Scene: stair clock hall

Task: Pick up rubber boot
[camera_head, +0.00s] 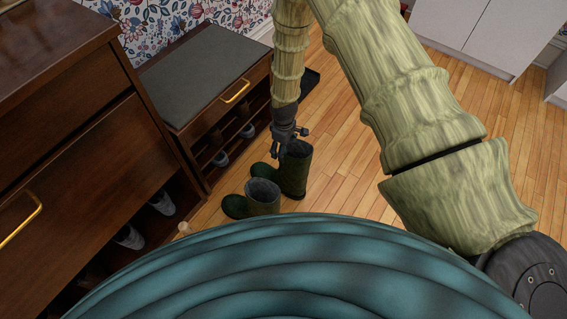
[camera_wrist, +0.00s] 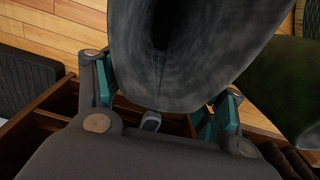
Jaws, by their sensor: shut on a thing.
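Two dark green rubber boots with grey linings show in the head view. My gripper (camera_head: 288,146) points down at the farther boot (camera_head: 297,172) and is shut on its upper shaft. The nearer boot (camera_head: 262,197) is close in front of it, to the left, upright on the floor. In the wrist view, the grey opening of the held boot (camera_wrist: 190,50) fills the space between the teal-padded fingers of my gripper (camera_wrist: 165,100). The other boot (camera_wrist: 284,92) shows at the right edge. I cannot tell whether the held boot's sole touches the floor.
A dark wooden shoe bench (camera_head: 205,78) with a grey cushion and shoes on its shelves stands left of the boots. A taller dark cabinet (camera_head: 75,130) with brass handles is nearer at left. The wooden floor (camera_head: 345,160) right of the boots is clear.

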